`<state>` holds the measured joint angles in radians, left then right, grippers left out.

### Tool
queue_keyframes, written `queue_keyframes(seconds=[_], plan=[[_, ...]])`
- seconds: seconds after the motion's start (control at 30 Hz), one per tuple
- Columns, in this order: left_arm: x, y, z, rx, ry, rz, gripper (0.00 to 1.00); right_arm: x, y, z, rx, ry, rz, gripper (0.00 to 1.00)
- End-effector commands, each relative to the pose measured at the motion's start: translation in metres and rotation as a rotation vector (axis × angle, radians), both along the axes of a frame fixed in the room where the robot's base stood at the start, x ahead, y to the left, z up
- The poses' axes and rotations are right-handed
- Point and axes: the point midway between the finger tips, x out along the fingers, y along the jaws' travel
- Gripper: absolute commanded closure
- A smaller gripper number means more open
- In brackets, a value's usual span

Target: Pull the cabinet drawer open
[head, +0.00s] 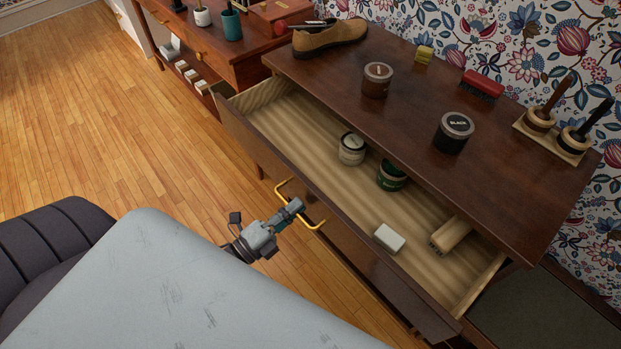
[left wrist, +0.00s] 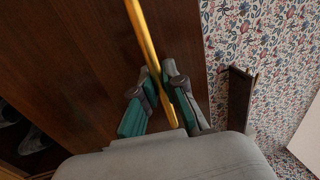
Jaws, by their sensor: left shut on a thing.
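The cabinet drawer (head: 290,159) stands pulled well out from under the dark wooden cabinet top (head: 415,105). Its pale interior shows a cream tin (head: 352,148), a green tin (head: 391,176), a white block (head: 389,238) and a wooden brush (head: 450,235). My left gripper (head: 293,208) is at the brass handle (head: 312,226) on the drawer front. In the left wrist view, its two fingers (left wrist: 165,92) are closed around the brass bar (left wrist: 145,40), against dark wood. My right gripper is not in view.
On the cabinet top are a brown shoe (head: 329,38), a brown jar (head: 377,80), a black-labelled jar (head: 454,132), a red brush (head: 482,84) and two round brushes on a tray. Another desk (head: 205,45) adjoins at left. Wooden floor (head: 110,120) lies clear at left.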

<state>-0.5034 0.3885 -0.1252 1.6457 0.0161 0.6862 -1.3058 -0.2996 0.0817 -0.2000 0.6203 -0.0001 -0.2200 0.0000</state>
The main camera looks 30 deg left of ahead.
Motion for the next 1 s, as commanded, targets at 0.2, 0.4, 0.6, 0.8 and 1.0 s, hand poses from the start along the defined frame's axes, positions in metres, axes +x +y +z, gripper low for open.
queue_keyframes(seconds=[0.2, 0.4, 0.6, 0.8, 1.0], plan=[[-0.016, 0.005, -0.001, 0.001, 0.004, 0.000, 1.00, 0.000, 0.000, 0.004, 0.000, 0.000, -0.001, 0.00], [-0.018, 0.006, -0.001, 0.001, 0.003, 0.000, 1.00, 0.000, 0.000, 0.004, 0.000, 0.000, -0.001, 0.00], [-0.018, 0.006, -0.002, 0.001, 0.003, 0.001, 1.00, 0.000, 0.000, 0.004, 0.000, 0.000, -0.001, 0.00], [-0.018, 0.006, -0.001, 0.001, 0.002, 0.001, 0.64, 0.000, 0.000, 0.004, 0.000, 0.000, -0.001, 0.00], [-0.017, 0.006, -0.001, 0.000, 0.001, 0.001, 0.64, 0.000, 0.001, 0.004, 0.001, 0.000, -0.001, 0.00]])
